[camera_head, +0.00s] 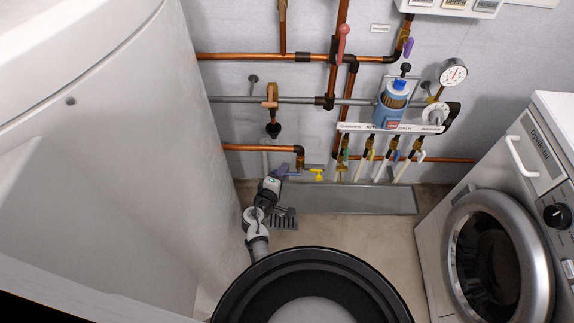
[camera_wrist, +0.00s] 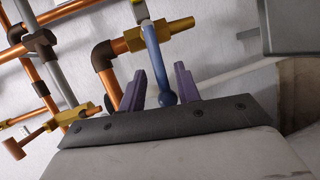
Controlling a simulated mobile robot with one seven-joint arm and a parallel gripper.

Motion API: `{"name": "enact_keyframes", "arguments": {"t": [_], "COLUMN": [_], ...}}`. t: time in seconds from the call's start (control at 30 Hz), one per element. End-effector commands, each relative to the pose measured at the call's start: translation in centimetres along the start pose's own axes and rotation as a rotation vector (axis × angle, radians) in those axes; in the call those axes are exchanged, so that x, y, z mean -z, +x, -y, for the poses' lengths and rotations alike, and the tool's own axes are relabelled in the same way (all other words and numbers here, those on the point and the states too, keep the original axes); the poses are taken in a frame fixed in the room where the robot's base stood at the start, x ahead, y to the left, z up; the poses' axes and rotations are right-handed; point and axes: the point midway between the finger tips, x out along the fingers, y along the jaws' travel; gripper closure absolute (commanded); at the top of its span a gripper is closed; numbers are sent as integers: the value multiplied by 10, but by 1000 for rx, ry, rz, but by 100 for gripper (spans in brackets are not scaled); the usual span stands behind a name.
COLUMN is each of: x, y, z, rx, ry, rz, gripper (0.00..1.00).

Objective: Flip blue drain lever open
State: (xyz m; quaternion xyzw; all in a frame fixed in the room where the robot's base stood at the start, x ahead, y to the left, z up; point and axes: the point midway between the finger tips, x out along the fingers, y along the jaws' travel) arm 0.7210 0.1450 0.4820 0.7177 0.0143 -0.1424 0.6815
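The blue drain lever (camera_wrist: 153,52) is a slim bar with a ball-shaped end, attached to a brass valve (camera_wrist: 172,30) on a copper pipe. In the wrist view its ball end lies between the two purple fingers of my gripper (camera_wrist: 160,88). The fingers are apart, with a visible gap on each side of the lever. In the head view my gripper (camera_head: 283,170) is low by the wall, and the blue lever (camera_head: 294,174) shows as a small piece beside its fingertips. The valve body is hard to make out there.
A yellow-handled tap (camera_head: 318,174) is just right of the lever. Copper pipes (camera_head: 250,147) and a labelled manifold (camera_head: 390,127) line the wall. A grey floor channel (camera_head: 350,199) runs below. A white tank (camera_head: 110,150) stands left, a washing machine (camera_head: 500,230) right, and a black-rimmed round object (camera_head: 312,262) in front.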

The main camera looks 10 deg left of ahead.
Motion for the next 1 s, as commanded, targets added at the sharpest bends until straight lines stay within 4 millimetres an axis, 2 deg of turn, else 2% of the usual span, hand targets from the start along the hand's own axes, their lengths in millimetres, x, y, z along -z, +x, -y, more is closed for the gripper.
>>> {"name": "enact_keyframes", "arguments": {"t": [0.43,0.7,1.0], "x": [0,0,0], "y": [-1,-1,-1], "z": [2,2,1], "rx": [0,-1,-1], "ry": [0,0,1], "rz": [-1,-1,-1], "gripper": [67,100,100]}}
